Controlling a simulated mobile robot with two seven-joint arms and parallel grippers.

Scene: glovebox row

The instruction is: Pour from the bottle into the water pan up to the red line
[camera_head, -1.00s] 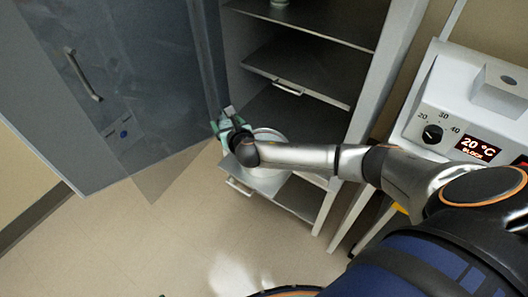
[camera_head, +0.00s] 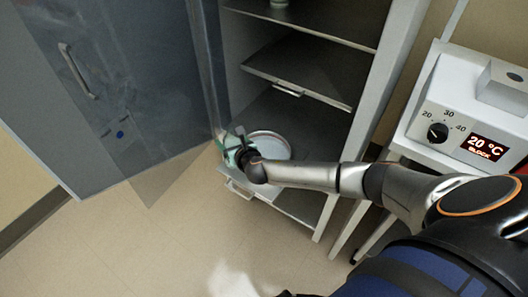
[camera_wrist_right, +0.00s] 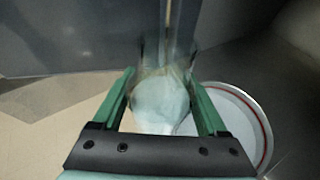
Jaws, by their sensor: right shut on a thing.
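The water pan (camera_head: 283,138) is a round, pale dish on the bottom pull-out shelf of the open cabinet, partly hidden by my right wrist. In the right wrist view its rim (camera_wrist_right: 262,122) shows at the right with a red line running round the inside wall. My right gripper (camera_head: 228,143) is at the pan's left side. It is shut on the bottle (camera_wrist_right: 161,103), a clear, pale bluish vessel between the green fingers, beside the pan in that view. The bottle's tilt and any flow from it cannot be told. The left gripper is out of view.
The cabinet's grey door (camera_head: 120,90) stands open at the left, close to my right gripper. Shelves (camera_head: 310,68) are above the pan. A white heater unit (camera_head: 470,115) reading 20 °C stands at the right. The floor in front is clear.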

